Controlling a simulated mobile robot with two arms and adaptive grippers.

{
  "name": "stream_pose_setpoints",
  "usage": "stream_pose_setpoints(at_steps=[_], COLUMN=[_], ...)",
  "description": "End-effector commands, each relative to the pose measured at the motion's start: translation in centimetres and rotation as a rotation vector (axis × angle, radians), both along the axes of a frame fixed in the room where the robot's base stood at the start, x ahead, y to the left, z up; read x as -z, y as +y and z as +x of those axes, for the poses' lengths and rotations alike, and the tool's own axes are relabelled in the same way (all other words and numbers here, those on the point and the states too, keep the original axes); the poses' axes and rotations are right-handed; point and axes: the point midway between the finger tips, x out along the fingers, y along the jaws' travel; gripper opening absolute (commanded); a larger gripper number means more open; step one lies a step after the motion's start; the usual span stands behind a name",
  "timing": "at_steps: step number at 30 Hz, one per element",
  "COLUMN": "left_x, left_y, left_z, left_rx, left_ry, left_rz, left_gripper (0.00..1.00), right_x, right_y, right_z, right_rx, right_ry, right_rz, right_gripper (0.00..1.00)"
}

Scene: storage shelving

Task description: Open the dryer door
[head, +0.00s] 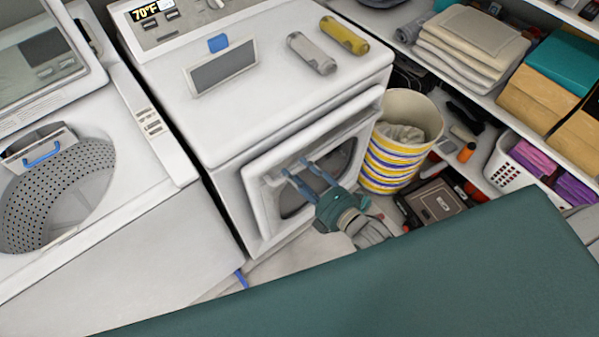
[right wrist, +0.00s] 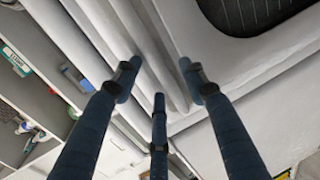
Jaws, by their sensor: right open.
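The white dryer (head: 225,125) stands in the middle of the head view. Its white front door (head: 265,215) has a dark window and faces the lower right. The door's frame stands out from the front, but I cannot tell whether it is ajar. My right gripper (head: 295,167) is in front of the door, its blue fingers spread over the upper part of the window area. In the right wrist view its open fingers (right wrist: 160,70) point toward the ridged white door edge, with the dark window (right wrist: 260,12) at upper right. Nothing is between the fingers. Contact is unclear. My left gripper is out of view.
A washer (head: 175,165) with its lid up stands left. A striped basket (head: 385,170) stands close right of the door; loaded shelves (head: 485,95) line the right side.

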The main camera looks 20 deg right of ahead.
Motion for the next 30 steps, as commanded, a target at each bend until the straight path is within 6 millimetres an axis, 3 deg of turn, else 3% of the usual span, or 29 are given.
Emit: stream_pose_setpoints(at_steps=[6, 12, 13, 23, 30], left_x=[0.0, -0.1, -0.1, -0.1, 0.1], left_y=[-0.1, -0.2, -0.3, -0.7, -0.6], left_z=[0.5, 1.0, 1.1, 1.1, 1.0], left_rx=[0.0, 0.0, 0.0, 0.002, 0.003], left_ry=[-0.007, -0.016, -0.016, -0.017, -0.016], left_rz=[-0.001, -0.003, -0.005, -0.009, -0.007], left_gripper=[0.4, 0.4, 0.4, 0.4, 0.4], right_x=[0.0, 0.0, 0.0, 0.1, 0.3], right_y=[0.0, 0.0, 0.0, -0.4, -2.6], right_z=[0.0, 0.0, 0.0, -0.7, -4.2], right_rx=[0.0, 0.0, 0.0, -0.016, -0.108], right_ry=[0.0, 0.0, 0.0, 0.001, 0.006], right_rz=[0.0, 0.0, 0.0, -0.003, -0.011], right_gripper=[0.42, 0.03, 0.0, 0.0, 0.0])
